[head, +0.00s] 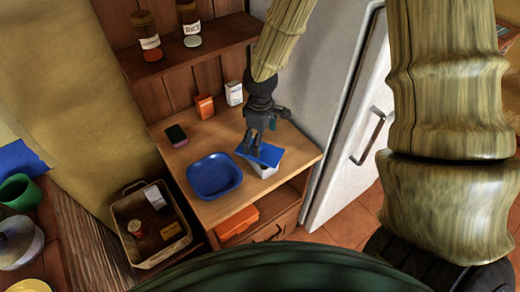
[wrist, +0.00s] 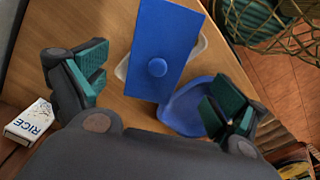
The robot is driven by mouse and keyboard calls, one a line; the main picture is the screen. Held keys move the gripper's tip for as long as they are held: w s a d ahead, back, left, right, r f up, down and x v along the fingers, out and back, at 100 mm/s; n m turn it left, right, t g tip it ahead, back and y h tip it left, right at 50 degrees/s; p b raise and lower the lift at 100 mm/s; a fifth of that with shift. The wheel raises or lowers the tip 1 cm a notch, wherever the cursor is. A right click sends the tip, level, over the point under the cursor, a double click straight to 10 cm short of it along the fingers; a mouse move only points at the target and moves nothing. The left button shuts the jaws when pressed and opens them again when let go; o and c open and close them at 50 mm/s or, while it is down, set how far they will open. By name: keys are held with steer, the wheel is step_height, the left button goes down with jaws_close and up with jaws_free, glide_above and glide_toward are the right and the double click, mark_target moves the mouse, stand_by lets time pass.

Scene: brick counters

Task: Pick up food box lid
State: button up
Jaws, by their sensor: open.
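The food box lid (head: 262,154) is a flat blue rectangle with a round knob. It lies askew on a white food box (head: 264,170) on the wooden counter. The lid (wrist: 166,40) is also near the top middle of the wrist view, its knob facing the camera, with white box corners (wrist: 122,69) showing on both sides. My gripper (head: 262,142) is above the lid in the head view. Its fingers (wrist: 160,92) are spread wide and empty, with the lid beyond them in the wrist view.
A blue square bowl (head: 214,176) stands left of the box; its edge shows in the wrist view. An orange box (head: 205,106), a white carton (head: 234,93) and a dark sponge-like block (head: 176,135) sit behind. A fridge (head: 345,110) stands to the right.

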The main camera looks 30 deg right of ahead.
step_height(320, 180, down, 2)
steer(key=shift+w+f+p, duration=0.1)
steer(key=shift+w+p, duration=0.05)
steer(key=shift+p, duration=0.45)
steer(key=shift+f, duration=1.2)
steer(key=c, duration=0.9)
steer(key=shift+c, duration=1)
steer(key=shift+c, duration=0.4)
